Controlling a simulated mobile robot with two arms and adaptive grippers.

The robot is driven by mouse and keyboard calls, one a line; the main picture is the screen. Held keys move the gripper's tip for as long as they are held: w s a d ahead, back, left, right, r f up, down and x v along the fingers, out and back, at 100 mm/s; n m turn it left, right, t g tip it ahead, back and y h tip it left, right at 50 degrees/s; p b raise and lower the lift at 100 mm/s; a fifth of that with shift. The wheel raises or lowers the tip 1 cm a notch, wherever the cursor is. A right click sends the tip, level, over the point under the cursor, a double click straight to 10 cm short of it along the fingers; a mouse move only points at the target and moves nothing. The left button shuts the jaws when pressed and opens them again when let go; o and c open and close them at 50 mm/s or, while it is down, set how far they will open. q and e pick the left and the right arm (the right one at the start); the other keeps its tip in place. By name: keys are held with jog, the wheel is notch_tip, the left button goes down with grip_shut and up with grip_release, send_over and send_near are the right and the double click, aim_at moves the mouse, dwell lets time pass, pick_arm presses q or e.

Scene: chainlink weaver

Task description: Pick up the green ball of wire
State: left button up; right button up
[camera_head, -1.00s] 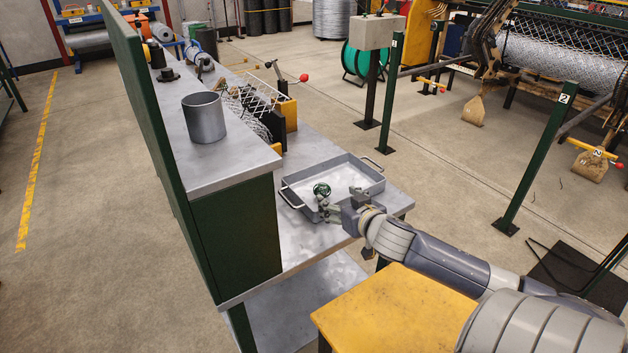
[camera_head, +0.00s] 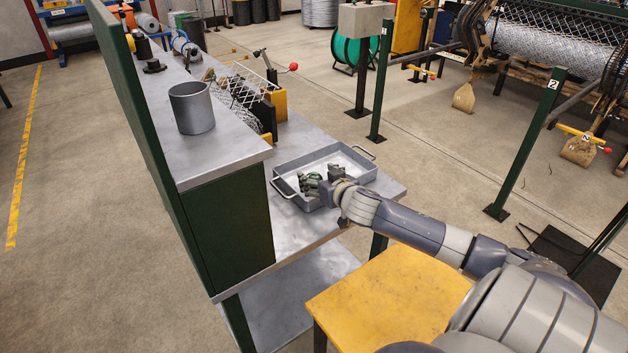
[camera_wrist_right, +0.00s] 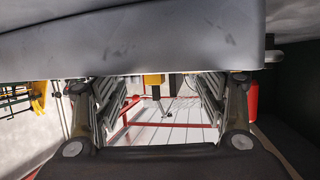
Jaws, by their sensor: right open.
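The green ball of wire (camera_head: 315,178) is small and dark green and sits inside the shallow grey metal tray (camera_head: 322,159) in the head view. My right gripper (camera_head: 319,180) is open in the tray, with its fingers around or right beside the ball, which they partly hide. I cannot tell whether they touch it. In the right wrist view the two fingers (camera_wrist_right: 155,125) stand wide apart, and I cannot make out the ball there. A plain grey surface fills the top of that view. My left gripper is not in view.
The tray stands on the lower metal bench (camera_head: 292,236). A raised shelf with a grey metal cup (camera_head: 193,112) and a dark green panel (camera_head: 225,215) borders it on the left. A yellow stool (camera_head: 385,300) stands in front, below my right arm.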

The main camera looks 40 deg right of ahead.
aim_at(314, 174)
jog(key=x, duration=0.2)
jog(key=shift+w, duration=0.25)
jog(key=shift+w+d+f, duration=0.15)
jog(key=shift+w+f, duration=0.05)
jog(key=shift+w, duration=0.25)
jog(key=c, duration=1.1)
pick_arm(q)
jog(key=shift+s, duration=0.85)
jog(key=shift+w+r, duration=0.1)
